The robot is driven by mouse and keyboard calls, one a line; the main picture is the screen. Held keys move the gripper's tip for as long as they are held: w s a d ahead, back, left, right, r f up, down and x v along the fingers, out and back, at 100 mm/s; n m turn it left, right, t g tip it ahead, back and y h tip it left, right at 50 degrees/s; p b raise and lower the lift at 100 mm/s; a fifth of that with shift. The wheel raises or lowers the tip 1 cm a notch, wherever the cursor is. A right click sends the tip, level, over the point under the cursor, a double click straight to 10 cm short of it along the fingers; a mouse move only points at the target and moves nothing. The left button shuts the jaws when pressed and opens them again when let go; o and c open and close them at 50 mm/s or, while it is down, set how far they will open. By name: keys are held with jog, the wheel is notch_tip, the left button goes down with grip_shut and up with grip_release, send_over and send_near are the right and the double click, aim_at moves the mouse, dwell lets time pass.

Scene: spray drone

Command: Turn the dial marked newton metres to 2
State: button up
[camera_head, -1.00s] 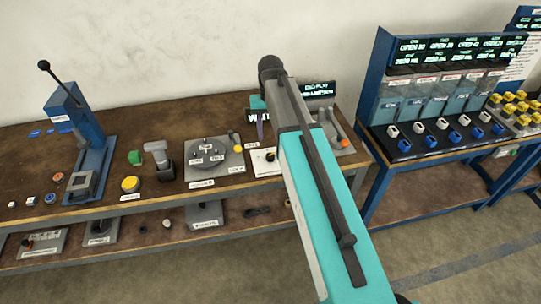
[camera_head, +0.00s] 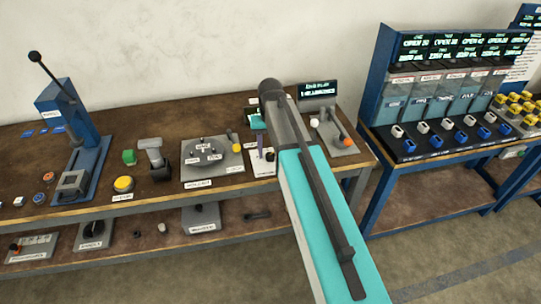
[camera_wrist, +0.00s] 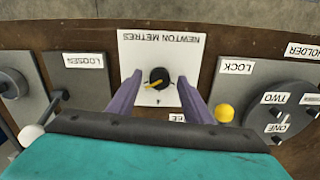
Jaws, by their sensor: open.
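In the wrist view, the dial marked newton metres is a round black knob (camera_wrist: 158,77) with a yellow pointer. It sits on a white plate (camera_wrist: 133,50) whose label appears upside down. The pointer points to the lower left in this view; the scale marks are too small to read. My gripper (camera_wrist: 160,82) is open, with one purple finger on each side of the knob and a gap to it. In the head view, the white plate (camera_head: 262,168) is partly hidden by my arm, and a purple finger of my gripper (camera_head: 261,147) stands over it.
In the wrist view, a plate labelled loosen (camera_wrist: 82,85) is on the left. A yellow knob (camera_wrist: 224,113) and a grey plate labelled lock (camera_wrist: 245,82) are on the right.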

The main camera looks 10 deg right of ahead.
jog(key=shift+f, duration=0.45)
jog(key=shift+c, duration=0.2)
jog(key=c, duration=1)
